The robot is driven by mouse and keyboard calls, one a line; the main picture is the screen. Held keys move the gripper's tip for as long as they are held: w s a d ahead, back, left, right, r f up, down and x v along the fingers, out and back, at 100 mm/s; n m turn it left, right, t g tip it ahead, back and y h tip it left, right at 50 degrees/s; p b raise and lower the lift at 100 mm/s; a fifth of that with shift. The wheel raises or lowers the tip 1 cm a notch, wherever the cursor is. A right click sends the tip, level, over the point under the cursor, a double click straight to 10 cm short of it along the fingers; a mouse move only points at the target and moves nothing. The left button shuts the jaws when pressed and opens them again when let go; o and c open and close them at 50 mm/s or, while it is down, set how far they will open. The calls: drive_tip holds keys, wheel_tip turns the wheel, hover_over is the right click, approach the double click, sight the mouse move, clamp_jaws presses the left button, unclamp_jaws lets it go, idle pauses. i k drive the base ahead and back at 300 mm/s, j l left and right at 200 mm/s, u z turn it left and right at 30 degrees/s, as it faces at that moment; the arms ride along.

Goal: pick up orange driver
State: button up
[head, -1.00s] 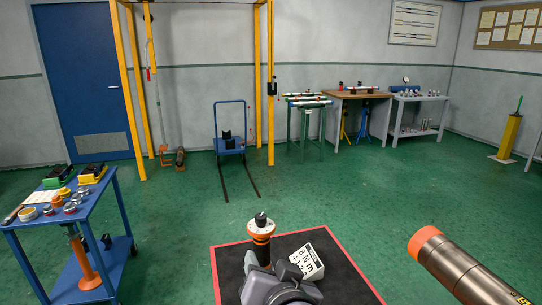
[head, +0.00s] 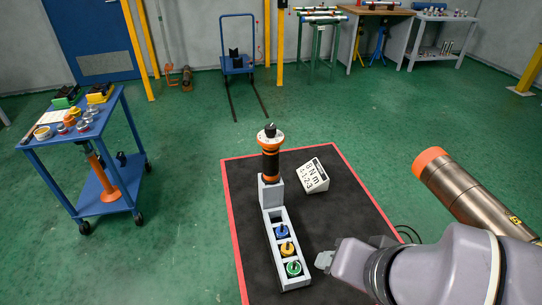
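The orange driver (head: 271,160) stands upright at the far end of a grey holder (head: 271,192) on the black mat. It has orange and black bands and a dark knob on top. My gripper (head: 340,255) is at the lower right of the head view, nearer to me than the driver and to its right, clear of it. Nothing shows held in it. Its own body partly hides its fingers, so I cannot tell how far apart they are.
The holder's near slots hold a blue piece (head: 282,231), a yellow piece (head: 287,248) and a green piece (head: 293,268). A white block display (head: 313,175) stands right of the driver. A red-edged black mat (head: 240,215) lies below. A blue cart (head: 110,118) stands left.

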sight(270, 175)
drive_tip(key=j+z, duration=0.7)
drive_tip(key=j, duration=0.15)
drive_tip(key=k+j+z, duration=0.2)
drive_tip(key=j+z, duration=0.2)
drive_tip(key=k+j+z, duration=0.15)
drive_tip(key=j+z, duration=0.2)
